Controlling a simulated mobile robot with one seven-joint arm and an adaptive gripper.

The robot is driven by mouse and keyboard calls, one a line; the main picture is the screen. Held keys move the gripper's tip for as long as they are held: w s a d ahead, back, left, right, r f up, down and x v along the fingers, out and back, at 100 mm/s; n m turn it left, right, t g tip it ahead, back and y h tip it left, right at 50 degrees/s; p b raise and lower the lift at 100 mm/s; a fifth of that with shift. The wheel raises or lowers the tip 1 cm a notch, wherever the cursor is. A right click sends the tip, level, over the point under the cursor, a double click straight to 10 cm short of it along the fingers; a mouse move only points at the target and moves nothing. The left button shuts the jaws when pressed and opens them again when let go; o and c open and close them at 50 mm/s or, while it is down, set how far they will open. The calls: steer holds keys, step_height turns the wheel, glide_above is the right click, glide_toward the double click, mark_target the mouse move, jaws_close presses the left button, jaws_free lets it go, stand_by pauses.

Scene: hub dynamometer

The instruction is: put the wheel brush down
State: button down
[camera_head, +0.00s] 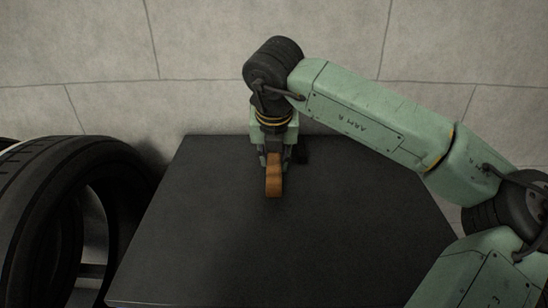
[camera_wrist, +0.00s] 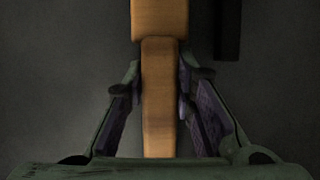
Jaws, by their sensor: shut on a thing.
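The wheel brush (camera_head: 273,181) shows as an orange-brown wooden piece below my gripper (camera_head: 274,160) in the head view, over the far middle part of the dark table. In the wrist view the brush (camera_wrist: 159,95) runs up the middle, with a narrower handle and a wider block at the top. The fingers of my gripper (camera_wrist: 160,95) are on both sides of the handle, shut on it. I cannot tell whether the brush touches the table. No bristles show in either view.
The dark table top (camera_head: 200,240) is clear to the left, right and front of the brush. A small black object (camera_wrist: 228,28) lies right of the brush in the wrist view. A large tyre (camera_head: 30,215) stands at the table's left. A grey wall (camera_head: 200,40) rises behind.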

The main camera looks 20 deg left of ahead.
steer(key=shift+s+f+b, duration=0.15)
steer(key=shift+f+b, duration=0.2)
steer(key=shift+f, duration=0.2)
steer(key=c, duration=1.7)
jaws_free()
steer(key=o, duration=0.4)
steer(key=shift+f, duration=0.2)
steer(key=shift+c, duration=0.2)
steer(key=shift+r, duration=0.1)
steer(key=shift+r+p, duration=0.55)
steer(key=shift+p, duration=0.25)
steer(key=b+v, duration=0.1)
steer(key=v, duration=1.1)
steer(key=shift+r, duration=0.25)
